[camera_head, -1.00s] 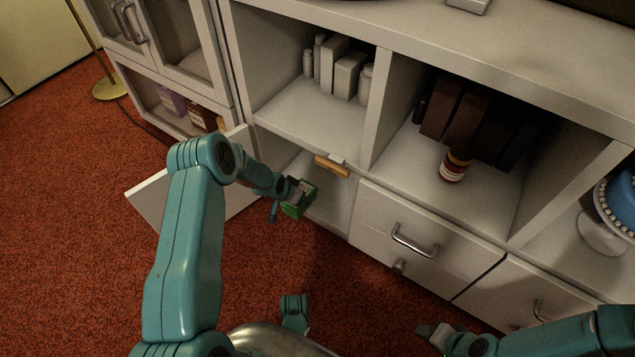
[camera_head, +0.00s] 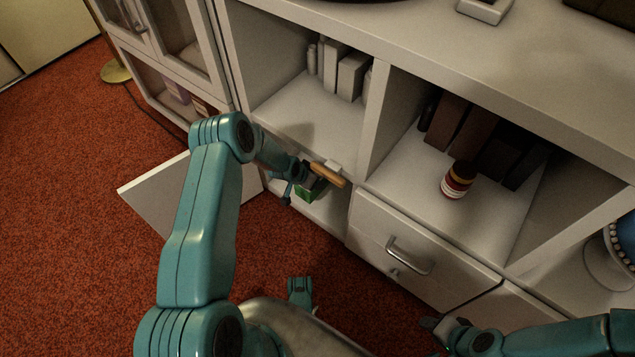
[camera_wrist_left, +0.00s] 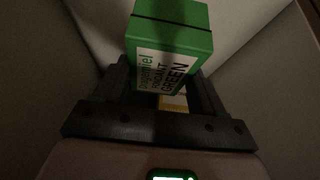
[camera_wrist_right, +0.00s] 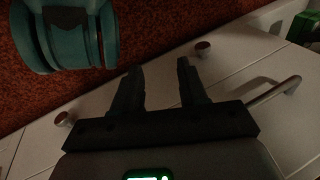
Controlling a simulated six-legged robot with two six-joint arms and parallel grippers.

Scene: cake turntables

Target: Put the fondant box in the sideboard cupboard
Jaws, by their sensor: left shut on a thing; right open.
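The green fondant box (camera_head: 312,194) is at the open lower cupboard (camera_head: 330,212) of the sideboard, partly hidden by my left gripper (camera_head: 303,180). In the left wrist view, my left gripper (camera_wrist_left: 163,85) is shut on the box (camera_wrist_left: 172,40), whose label reads "fondant green"; pale cupboard walls surround it. The cupboard door (camera_head: 160,195) stands open on the left, partly behind my left arm. My right gripper (camera_head: 440,325) is open and empty in front of the lower drawers, as its wrist view also shows (camera_wrist_right: 158,85).
A red-and-white jar (camera_head: 457,181) stands on the right shelf. A closed drawer (camera_head: 410,250) is right of the cupboard. Red carpet (camera_head: 80,260) is clear at left.

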